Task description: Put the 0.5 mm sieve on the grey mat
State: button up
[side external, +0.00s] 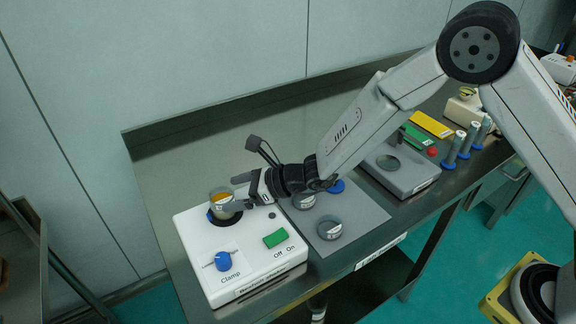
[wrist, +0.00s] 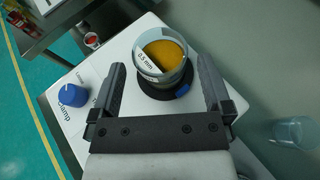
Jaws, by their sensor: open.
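The 0.5 mm sieve (wrist: 150,66), a clear round cup with yellow-orange material inside and a "0.5 mm" label, stands on the dark round seat of the white shaker. In the side view the sieve (side external: 221,201) is at the shaker's back left. My gripper (wrist: 162,72) is open, with one finger on each side of the sieve and visible gaps between. In the side view my gripper (side external: 243,190) comes in from the right at the sieve's height. The grey mat (side external: 364,213) lies right of the shaker, partly hidden by my arm.
The white shaker (side external: 247,278) has a blue clamp knob (side external: 222,261) and a green switch (side external: 275,238). Round cups, one of them a grey-topped cup (side external: 329,228), stand on the mat. A grey scale-like device (side external: 402,178) and blue-based tubes (side external: 465,142) are farther right.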

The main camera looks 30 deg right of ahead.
aim_at(211, 198)
jog(key=shift+x, duration=2)
jog(key=c, duration=1.2)
jog(key=shift+r, duration=0.1)
jog(key=shift+r, duration=0.7)
jog(key=shift+s+d+r, duration=1.05)
jog(key=shift+s+r, duration=0.85)
jog(key=shift+s, duration=0.2)
jog(key=shift+s+d+r, duration=1.1)
jog(key=shift+s+r, duration=0.8)
jog(key=shift+s, duration=0.2)
jog(key=shift+s+d+r, duration=1.05)
jog(key=shift+s+r, duration=0.85)
jog(key=shift+s, duration=0.2)
